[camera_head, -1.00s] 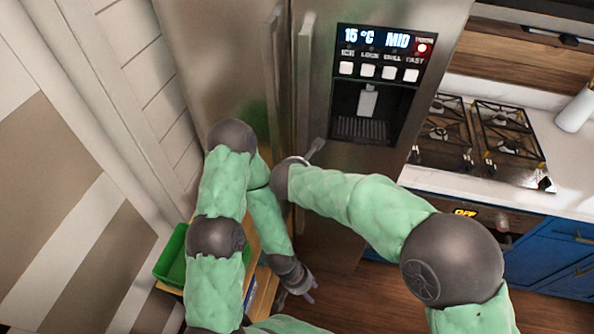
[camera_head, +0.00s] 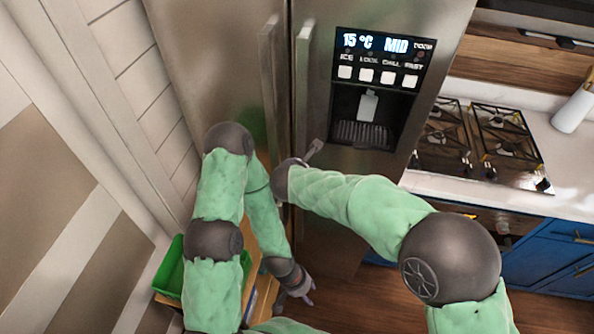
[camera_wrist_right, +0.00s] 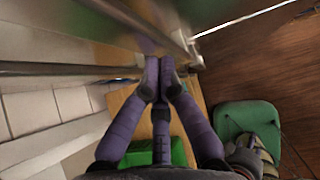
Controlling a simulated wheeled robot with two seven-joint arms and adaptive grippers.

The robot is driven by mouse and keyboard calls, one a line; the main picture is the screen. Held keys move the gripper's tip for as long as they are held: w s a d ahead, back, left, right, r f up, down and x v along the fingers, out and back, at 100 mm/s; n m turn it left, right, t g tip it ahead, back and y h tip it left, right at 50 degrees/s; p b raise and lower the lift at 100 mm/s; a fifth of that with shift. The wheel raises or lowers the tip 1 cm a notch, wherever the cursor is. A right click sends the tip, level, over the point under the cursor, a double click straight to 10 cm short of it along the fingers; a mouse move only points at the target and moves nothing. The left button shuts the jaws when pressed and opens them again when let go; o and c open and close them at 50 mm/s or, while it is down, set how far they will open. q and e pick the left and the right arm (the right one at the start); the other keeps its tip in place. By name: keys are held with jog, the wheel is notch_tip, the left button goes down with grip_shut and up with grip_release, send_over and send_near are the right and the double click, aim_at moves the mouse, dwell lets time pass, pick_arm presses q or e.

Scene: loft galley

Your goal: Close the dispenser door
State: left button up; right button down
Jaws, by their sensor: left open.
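The dispenser door (camera_head: 335,200) is the steel refrigerator door on the right, with a display, several white buttons and a dark dispenser recess. It looks about level with the neighbouring steel door (camera_head: 215,70), and its vertical handle (camera_head: 302,85) stands near the seam. My right gripper (camera_wrist_right: 160,68) has its purple fingertips together close to the steel surface, which reflects them; I cannot tell whether they touch it. My left gripper (camera_head: 303,290) is open and empty, low in front of the refrigerator.
A green bin (camera_head: 170,270) stands on a wooden surface at lower left, beside my left arm. A stove (camera_head: 480,145) and white counter (camera_head: 560,195) lie to the right, above blue cabinets (camera_head: 550,255). Wooden floor is clear below the door.

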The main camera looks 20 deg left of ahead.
jog(key=v, duration=1.2)
jog(key=w+d+f+n+g+h+b, duration=0.15)
jog(key=w+d+f+n, duration=0.25)
jog(key=d+f+n, duration=0.55)
jog(key=w+d+f+n+b, duration=0.4)
jog(key=d+f, duration=0.6)
jog(key=f, duration=0.7)
jog(key=s+d+f+n+g, duration=0.1)
jog(key=s+d+f+n, duration=0.25)
jog(key=f, duration=0.25)
jog(key=s+d+f+n+g, duration=0.2)
jog(key=s+d+f+n, duration=0.1)
jog(key=f+n, duration=0.25)
jog(key=s+d+f+n+g+y+b, duration=0.1)
jog(key=s+f+n+g, duration=0.1)
jog(key=s+f+n, duration=0.2)
jog(key=s+d+f+n+g+y+b, duration=0.1)
jog(key=s+f+n, duration=0.3)
jog(key=s, duration=0.7)
jog(key=shift+d+f+g+y+b, duration=0.35)
jog(key=shift+d+f+y, duration=0.2)
jog(key=shift+d+f, duration=0.3)
jog(key=shift+s+a+f, duration=0.1)
jog(key=shift+s, duration=0.05)
